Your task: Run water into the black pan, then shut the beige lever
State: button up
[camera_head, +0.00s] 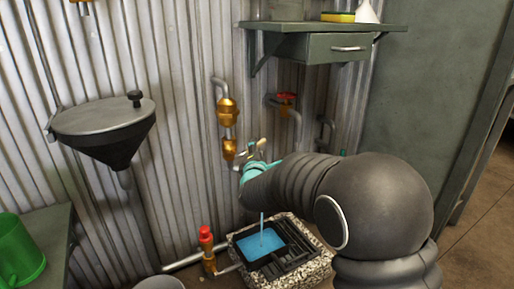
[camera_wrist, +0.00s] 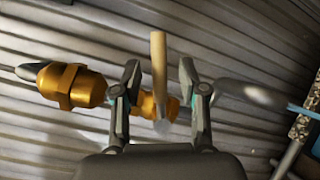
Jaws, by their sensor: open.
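The black pan (camera_head: 279,236) sits low on a speckled stone block, with blue water (camera_head: 258,246) covering much of its inside. A thin blue stream (camera_head: 262,228) falls into it. The beige lever (camera_head: 262,142) is on the brass valve at the wall pipe. In the wrist view the lever (camera_wrist: 158,65) points up between the two fingers. My gripper (camera_wrist: 161,78) is open around it, with a gap visible on both sides. In the head view my gripper (camera_head: 250,163) is at the valve, partly hidden by my arm.
A red handwheel (camera_head: 286,98) is right of the valve, below a shelf with a drawer (camera_head: 335,47). A red-topped valve (camera_head: 206,238) stands left of the pan. A grey funnel (camera_head: 108,120) and green mug (camera_head: 18,250) are at left.

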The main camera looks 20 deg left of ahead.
jog(key=shift+x, duration=1.4)
grip_shut()
